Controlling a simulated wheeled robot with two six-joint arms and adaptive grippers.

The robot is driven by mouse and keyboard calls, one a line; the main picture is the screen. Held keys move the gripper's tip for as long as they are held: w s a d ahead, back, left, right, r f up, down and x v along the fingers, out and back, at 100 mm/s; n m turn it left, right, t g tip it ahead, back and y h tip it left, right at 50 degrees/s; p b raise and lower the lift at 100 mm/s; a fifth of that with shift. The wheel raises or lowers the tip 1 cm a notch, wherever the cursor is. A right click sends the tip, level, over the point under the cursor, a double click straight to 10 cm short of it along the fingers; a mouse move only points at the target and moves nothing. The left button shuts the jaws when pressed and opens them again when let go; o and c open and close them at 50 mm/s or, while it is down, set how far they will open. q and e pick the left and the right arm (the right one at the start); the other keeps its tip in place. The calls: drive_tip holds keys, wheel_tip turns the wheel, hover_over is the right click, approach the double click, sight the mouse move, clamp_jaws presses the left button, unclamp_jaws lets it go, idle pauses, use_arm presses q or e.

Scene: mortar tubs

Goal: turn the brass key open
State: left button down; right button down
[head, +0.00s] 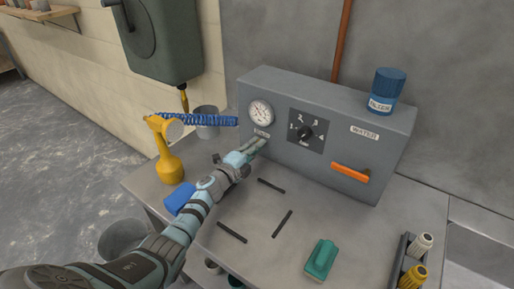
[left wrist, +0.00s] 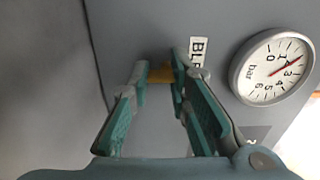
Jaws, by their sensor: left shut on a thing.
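The brass key (left wrist: 160,74) shows as a small piece of brass between my left fingertips in the left wrist view, against the grey box (head: 355,125). The fingers hide much of it, so I cannot tell how far it is turned. My left gripper (head: 259,146) is shut on it, low on the left of the box front, under the round gauge (head: 260,112). The gauge also shows in the left wrist view (left wrist: 272,68), beside a partly hidden label (left wrist: 197,52). In the head view the gripper hides the key. My right gripper is not in view.
The box front also has a numbered dial (head: 306,132) and an orange handle (head: 350,173). A blue filter cup (head: 385,90) stands on top. A yellow bottle (head: 168,165), a blue block (head: 180,197), dark strips and a green block (head: 321,259) are on the bench (head: 255,235).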

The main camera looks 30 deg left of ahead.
use_arm(q)
drive_tip(key=c, duration=1.4)
unclamp_jaws()
drive_tip(key=shift+w+a+r, duration=0.1)
drive_tip(key=shift+a+r, duration=0.05)
drive_tip(key=shift+r, duration=0.45)
drive_tip(key=shift+o, duration=0.8)
drive_tip(key=shift+f, duration=0.1)
drive_tip(key=shift+f, duration=0.1)
drive_tip(key=s, duration=0.4)
drive_tip(key=s+a, duration=0.1)
drive_tip(key=s, duration=0.7)
drive_tip(key=shift+s+a, duration=0.15)
drive_tip(key=shift+a, duration=0.2)
